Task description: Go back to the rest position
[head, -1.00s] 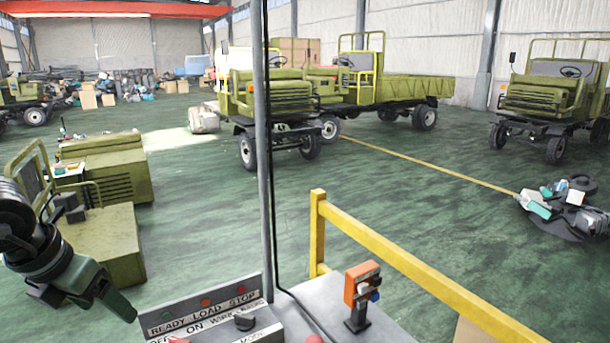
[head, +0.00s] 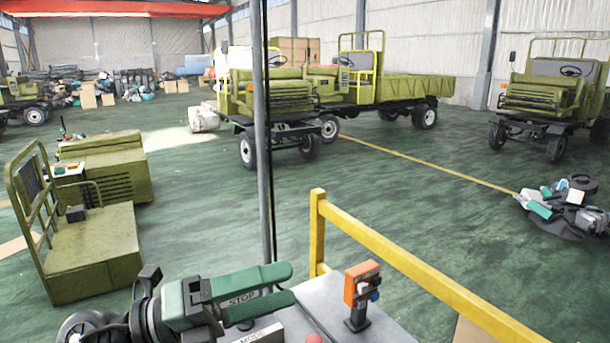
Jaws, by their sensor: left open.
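My left gripper (head: 290,284) reaches in from the lower left with its green fingers apart, open and empty. It is over the grey control panel (head: 272,336) and hides most of its labels; "STOP" shows between the fingers. The right gripper is not in view.
An orange switch box (head: 362,284) stands on the panel to the right, by a yellow railing (head: 420,270). A thin grey post (head: 262,130) rises behind my gripper. An olive cart (head: 95,245) stands at left, several olive trucks (head: 285,95) farther back. Green floor between is clear.

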